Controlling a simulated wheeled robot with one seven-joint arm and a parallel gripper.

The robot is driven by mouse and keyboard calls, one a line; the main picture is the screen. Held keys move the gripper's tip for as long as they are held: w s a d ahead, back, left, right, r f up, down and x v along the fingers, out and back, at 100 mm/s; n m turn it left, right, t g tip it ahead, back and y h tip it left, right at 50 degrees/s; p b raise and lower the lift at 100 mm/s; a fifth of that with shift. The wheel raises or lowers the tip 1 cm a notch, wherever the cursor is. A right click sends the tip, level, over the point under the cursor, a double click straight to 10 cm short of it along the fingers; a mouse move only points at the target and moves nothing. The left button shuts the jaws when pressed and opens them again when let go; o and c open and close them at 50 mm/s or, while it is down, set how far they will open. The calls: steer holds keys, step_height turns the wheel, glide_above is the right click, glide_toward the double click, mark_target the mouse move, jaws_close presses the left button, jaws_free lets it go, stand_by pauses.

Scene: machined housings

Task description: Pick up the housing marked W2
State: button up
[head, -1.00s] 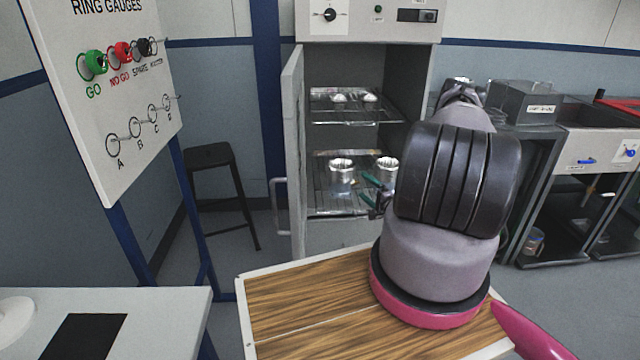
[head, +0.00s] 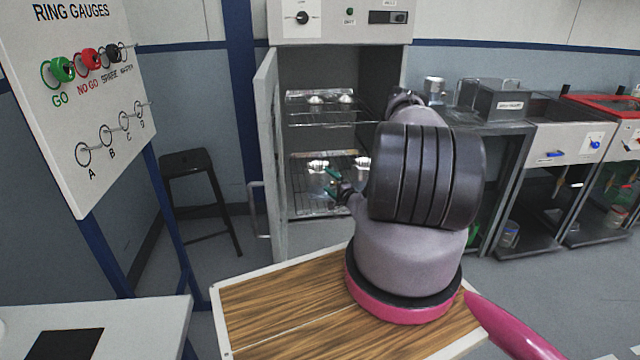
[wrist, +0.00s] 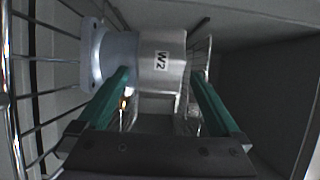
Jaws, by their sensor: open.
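The housing marked W2 (wrist: 145,60) is a silver cylinder with a wide flange, straight ahead in the wrist view, its label facing the camera. My gripper (wrist: 162,80) is open, its green fingers pointing at the housing, one tip overlapping its near side in the picture. I cannot tell whether they touch. In the head view my gripper (head: 331,181) is inside the open cabinet, in front of the left housing (head: 318,164) on the lower rack and hiding part of it. A second housing (head: 362,164) stands to its right. No marks are readable there.
The cabinet's open door (head: 267,160) stands close on the left. An upper wire rack (head: 328,119) with two small bright pieces hangs above my gripper. The lower wire rack (head: 308,203) has bare room in front. A wooden-topped surface (head: 285,310) lies in front of the cabinet.

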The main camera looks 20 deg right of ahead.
steer(key=shift+w, duration=0.15)
jaws_close()
steer(key=shift+r, duration=0.1)
